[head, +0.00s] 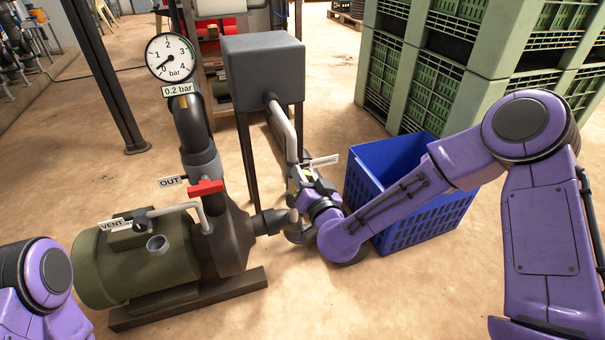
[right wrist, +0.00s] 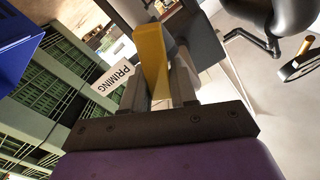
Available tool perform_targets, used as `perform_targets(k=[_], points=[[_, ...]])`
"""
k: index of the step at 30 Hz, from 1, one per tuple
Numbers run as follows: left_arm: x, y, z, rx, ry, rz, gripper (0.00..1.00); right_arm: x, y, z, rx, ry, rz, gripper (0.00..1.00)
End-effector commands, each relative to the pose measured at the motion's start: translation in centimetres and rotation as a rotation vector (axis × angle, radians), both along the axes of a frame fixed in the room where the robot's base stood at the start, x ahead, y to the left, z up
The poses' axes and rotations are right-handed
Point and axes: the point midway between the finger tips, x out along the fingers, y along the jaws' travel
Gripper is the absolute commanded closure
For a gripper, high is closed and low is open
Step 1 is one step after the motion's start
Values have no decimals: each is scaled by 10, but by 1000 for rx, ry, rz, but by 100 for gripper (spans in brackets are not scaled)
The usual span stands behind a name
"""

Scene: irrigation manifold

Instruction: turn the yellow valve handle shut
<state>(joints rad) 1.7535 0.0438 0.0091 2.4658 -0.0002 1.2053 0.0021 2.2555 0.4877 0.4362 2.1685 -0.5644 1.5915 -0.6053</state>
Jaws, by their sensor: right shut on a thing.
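The yellow valve handle (right wrist: 152,52) shows upright in the right wrist view, between the two fingers of my right gripper (right wrist: 159,82). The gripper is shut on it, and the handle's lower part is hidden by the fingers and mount. A white PRIMING tag (right wrist: 114,78) is beside it. In the head view my right gripper (head: 304,184) is at the pipe under the grey tank, and it mostly hides the handle. The PRIMING tag (head: 324,160) shows just behind it. Only a link of my left arm is in view, not its gripper.
The green pump (head: 140,262) has a red handle (head: 206,188) by an OUT tag and a VENT tag. The gauge (head: 170,58) stands above a 0.2 bar label. The grey tank (head: 262,70) is behind. A blue crate (head: 425,220) sits close by my right forearm; green crates (head: 410,80) are stacked behind.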

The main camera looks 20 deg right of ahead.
Motion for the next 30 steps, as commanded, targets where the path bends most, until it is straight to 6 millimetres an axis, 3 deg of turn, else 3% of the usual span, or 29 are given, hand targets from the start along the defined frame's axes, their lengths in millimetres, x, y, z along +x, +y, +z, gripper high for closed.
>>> perform_targets(k=[30], points=[[1, 0, 7, 1, 0, -2, 40, 0, -11, -16, 913, 32, -2, 100]])
